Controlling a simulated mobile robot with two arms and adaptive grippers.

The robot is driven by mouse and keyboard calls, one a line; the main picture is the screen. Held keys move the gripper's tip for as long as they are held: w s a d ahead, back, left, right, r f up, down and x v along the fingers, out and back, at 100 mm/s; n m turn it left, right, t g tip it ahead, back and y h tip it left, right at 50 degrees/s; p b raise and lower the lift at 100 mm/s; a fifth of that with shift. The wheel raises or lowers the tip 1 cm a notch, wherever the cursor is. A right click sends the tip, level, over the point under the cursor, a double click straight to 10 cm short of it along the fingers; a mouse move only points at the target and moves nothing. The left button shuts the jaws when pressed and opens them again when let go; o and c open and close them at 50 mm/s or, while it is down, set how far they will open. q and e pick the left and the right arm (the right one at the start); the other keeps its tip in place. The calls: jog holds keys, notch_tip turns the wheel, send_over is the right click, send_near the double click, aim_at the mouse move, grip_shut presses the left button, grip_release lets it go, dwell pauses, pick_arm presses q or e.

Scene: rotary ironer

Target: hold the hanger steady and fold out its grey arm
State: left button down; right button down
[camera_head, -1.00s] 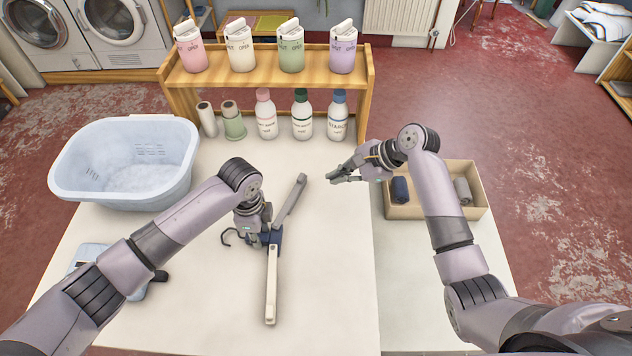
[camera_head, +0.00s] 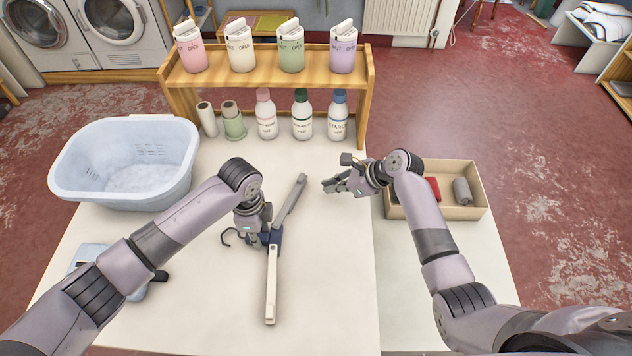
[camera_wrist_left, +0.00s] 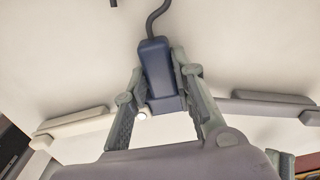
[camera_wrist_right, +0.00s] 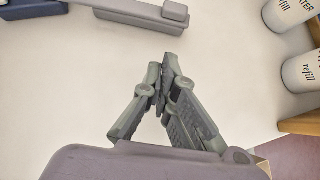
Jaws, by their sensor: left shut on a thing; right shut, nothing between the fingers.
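The hanger lies on the white table, with a dark blue middle block (camera_wrist_left: 157,75), a dark hook (camera_head: 228,236), a grey arm (camera_head: 291,200) and a cream arm (camera_head: 271,285). The grey arm slants up and right from the block; the cream arm points toward the table's near edge. My left gripper (camera_head: 262,234) is shut on the blue block, with a finger on each side in the left wrist view. My right gripper (camera_head: 328,186) is shut and empty, to the right of the grey arm and apart from it. The grey arm also shows in the right wrist view (camera_wrist_right: 130,12).
A blue-white basket (camera_head: 125,165) stands at the left. A wooden shelf (camera_head: 268,80) with several canisters stands at the back, with bottles below it. A cardboard box (camera_head: 470,212) holding rolled items is at the right.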

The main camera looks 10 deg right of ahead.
aim_at(303, 176)
jog(key=shift+w+a+f, duration=0.1)
jog(key=shift+w+a, duration=0.3)
jog(key=shift+a, duration=0.25)
jog(key=shift+w+a+f, duration=0.15)
jog(key=shift+w+a, duration=0.3)
jog(key=shift+a, duration=0.25)
jog(key=shift+w+a+f, duration=0.1)
jog(key=shift+w+a, duration=0.3)
jog(key=shift+a, duration=0.25)
jog(key=shift+w+a+r, duration=0.1)
jog(key=shift+w+a, duration=0.65)
jog(key=shift+w, duration=0.1)
jog(key=shift+w+a+n+g, duration=0.4)
jog(key=shift+w+a+n, duration=0.15)
jog(key=shift+a, duration=0.35)
jog(key=shift+d, duration=0.1)
